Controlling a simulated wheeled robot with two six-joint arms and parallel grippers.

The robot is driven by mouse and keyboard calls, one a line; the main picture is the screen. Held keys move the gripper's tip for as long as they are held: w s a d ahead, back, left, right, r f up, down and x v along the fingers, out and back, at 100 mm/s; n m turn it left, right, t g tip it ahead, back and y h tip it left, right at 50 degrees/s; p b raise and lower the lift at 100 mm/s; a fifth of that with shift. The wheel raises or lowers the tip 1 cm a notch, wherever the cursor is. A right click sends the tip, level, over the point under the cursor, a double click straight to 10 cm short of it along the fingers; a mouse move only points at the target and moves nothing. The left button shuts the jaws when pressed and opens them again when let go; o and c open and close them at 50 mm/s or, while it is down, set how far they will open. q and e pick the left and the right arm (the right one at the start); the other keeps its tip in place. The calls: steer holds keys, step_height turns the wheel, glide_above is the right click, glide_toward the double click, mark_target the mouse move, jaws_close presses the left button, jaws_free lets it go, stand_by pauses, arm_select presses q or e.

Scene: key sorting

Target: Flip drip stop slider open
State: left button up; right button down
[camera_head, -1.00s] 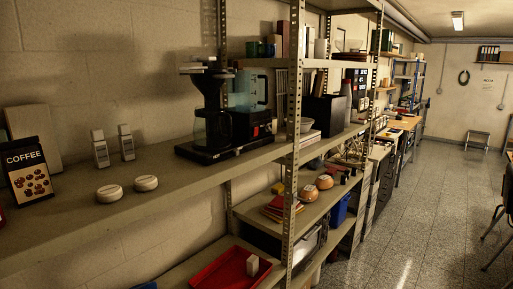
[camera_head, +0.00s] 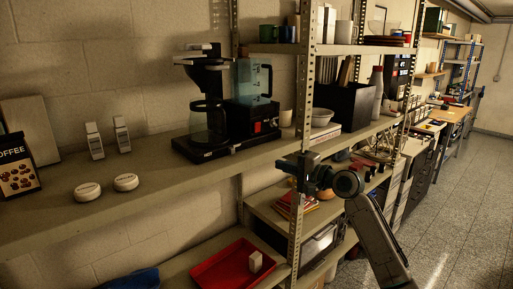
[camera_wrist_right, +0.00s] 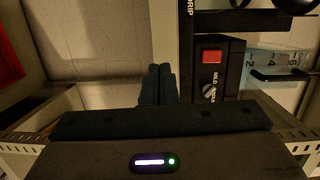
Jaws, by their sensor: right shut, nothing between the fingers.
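The black coffee maker (camera_head: 240,118) stands on the upper shelf in the head view, with a glass carafe (camera_head: 208,122) under its brew basket (camera_head: 205,72) and a bluish clear water tank (camera_head: 252,82) beside it. I cannot make out the drip stop slider at this size. In the right wrist view the maker's base (camera_wrist_right: 215,78) shows a red switch (camera_wrist_right: 211,56), a knob and part of a "DRIP" label. My right gripper (camera_head: 287,165) is shut and empty, in front of the shelf and to the right of the maker; its fingers (camera_wrist_right: 158,84) show in the wrist view. My left gripper is out of view.
A perforated shelf post (camera_head: 304,100) stands just behind my right gripper. A red tray (camera_head: 228,270) lies below.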

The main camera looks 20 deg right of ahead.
mark_target(235, 147)
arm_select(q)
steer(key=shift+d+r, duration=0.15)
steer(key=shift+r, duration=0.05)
arm_select(e)
steer(key=shift+y, duration=0.5)
steer(key=r, duration=0.3)
steer(key=s+a+r, duration=0.1)
steer(key=shift+r, duration=0.2)
steer(key=p+x, duration=0.5)
steer(key=x, duration=0.4)
steer(key=shift+w+a+r, duration=0.2)
steer(key=shift+w+a, duration=0.05)
steer(key=shift+s+a+f+p, duration=0.1)
steer(key=shift+a+p, duration=0.45)
steer(key=shift+s+a+f+p, duration=0.1)
steer(key=shift+s+a+p, duration=0.05)
steer(key=shift+a+p, duration=0.35)
steer(key=shift+s+a+p, duration=0.4)
steer(key=shift+s+a, duration=0.1)
steer(key=shift+a, duration=0.2)
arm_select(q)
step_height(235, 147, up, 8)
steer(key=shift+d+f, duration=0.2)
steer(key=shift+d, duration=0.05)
arm_select(e)
steer(key=shift+a+f, duration=0.1)
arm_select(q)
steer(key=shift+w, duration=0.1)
arm_select(e)
steer(key=shift+w, duration=0.1)
